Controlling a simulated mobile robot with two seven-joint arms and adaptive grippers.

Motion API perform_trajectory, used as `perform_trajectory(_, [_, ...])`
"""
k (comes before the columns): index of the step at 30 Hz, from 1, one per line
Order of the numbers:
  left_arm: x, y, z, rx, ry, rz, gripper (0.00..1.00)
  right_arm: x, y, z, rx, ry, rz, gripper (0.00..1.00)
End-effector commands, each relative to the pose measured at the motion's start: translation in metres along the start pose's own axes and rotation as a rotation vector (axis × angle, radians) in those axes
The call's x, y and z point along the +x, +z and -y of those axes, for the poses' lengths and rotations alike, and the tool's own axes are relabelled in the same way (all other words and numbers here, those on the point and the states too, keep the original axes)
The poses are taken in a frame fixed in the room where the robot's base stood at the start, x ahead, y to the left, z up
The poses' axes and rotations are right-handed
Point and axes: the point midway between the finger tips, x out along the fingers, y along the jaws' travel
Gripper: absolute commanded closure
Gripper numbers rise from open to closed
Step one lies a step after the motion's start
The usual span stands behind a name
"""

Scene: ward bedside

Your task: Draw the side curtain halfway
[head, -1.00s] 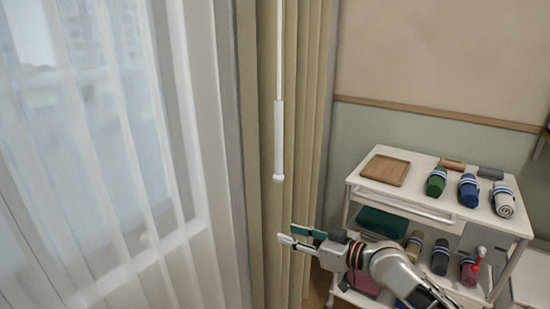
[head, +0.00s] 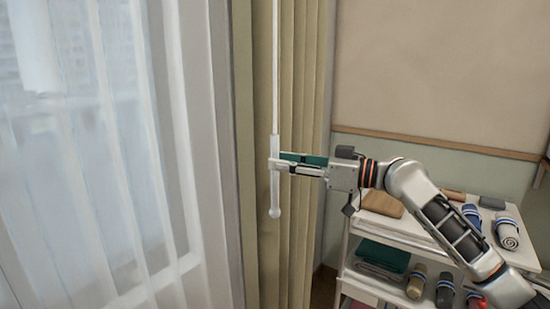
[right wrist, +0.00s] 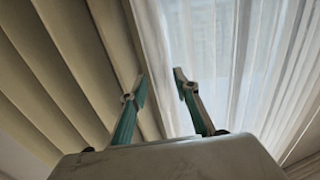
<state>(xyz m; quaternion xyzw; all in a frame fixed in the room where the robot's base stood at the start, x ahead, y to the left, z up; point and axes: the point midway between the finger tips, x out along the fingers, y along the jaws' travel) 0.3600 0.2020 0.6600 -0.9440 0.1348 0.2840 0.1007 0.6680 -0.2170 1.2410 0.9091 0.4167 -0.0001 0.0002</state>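The beige side curtain (head: 300,230) hangs in folds beside the window. It also shows in the right wrist view (right wrist: 60,70). A thin white draw wand (head: 275,70) hangs in front of it, with a thicker handle (head: 275,190) and a round end knob. My right gripper (head: 277,163) reaches in from the right, its fingertips level with the upper handle and overlapping it in the head view. In the right wrist view the two fingers (right wrist: 162,82) stand apart. I cannot make out the wand between them there, nor tell contact. My left gripper is out of view.
A sheer white curtain (head: 120,200) covers the window at left. A white trolley (head: 400,228) at right holds a wooden tray (head: 383,203), rolled towels (head: 507,232) and folded cloths, below my right arm.

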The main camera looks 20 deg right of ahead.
Motion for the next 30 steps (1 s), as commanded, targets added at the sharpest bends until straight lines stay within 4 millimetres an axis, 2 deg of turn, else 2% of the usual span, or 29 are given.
perform_trajectory(6, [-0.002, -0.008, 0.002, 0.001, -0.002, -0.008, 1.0, 0.023, 0.0, 0.0, 0.001, 0.0, -0.001, 0.7])
perform_trajectory(16, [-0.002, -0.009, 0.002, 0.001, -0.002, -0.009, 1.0, 0.027, 0.001, 0.0, -0.001, 0.001, 0.001, 0.7])
perform_trajectory(17, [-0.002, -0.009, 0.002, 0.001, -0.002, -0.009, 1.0, 0.027, 0.001, 0.0, 0.0, 0.001, 0.001, 0.75])
perform_trajectory(18, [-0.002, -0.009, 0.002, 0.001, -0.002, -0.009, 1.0, 0.027, 0.001, 0.0, 0.0, 0.001, 0.001, 0.85])
perform_trajectory(20, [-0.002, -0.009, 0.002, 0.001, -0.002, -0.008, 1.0, 0.027, 0.001, 0.0, 0.0, 0.001, 0.001, 1.0])
perform_trajectory(30, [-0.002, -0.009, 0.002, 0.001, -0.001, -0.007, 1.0, 0.03, 0.0, 0.0, 0.0, 0.001, 0.0, 1.0])
